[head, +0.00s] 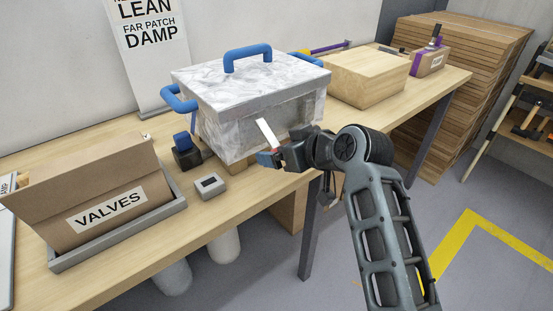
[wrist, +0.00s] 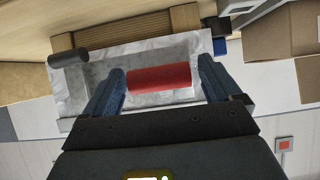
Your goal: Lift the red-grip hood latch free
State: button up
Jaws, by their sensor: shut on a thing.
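The hood (head: 250,95) is a grey marbled box with blue handles, standing on the wooden workbench. On its front, a pale lever of the latch (head: 266,132) sticks up at a tilt just above my gripper (head: 270,158). In the wrist view, the red grip (wrist: 160,78) lies crosswise between the two blue fingers of my gripper (wrist: 162,84), which is shut on it. The hood's grey front (wrist: 90,85) is behind the grip. In the head view my fingers mostly hide the grip. I cannot tell whether the latch is still seated.
A VALVES box (head: 100,205) in a grey tray stands at the left of the workbench (head: 235,205). A small grey box (head: 210,186) and a black-and-blue device (head: 185,150) sit left of the hood. A wooden box (head: 365,75) stands to the right.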

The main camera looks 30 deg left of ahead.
jog(key=shift+r, duration=1.25)
jog(key=shift+a, duration=0.2)
dwell(0.3)
jog(key=o, duration=1.2)
jog(key=shift+d+f, duration=0.15)
jog(key=shift+f, duration=0.1)
jog(key=v, duration=0.7)
jog(key=shift+s+d+r+b, duration=0.2)
jog(key=shift+s+r+b, duration=0.1)
jog(key=shift+b, duration=0.15)
jog(key=shift+w, duration=0.1)
jog(key=shift+c, duration=0.3)
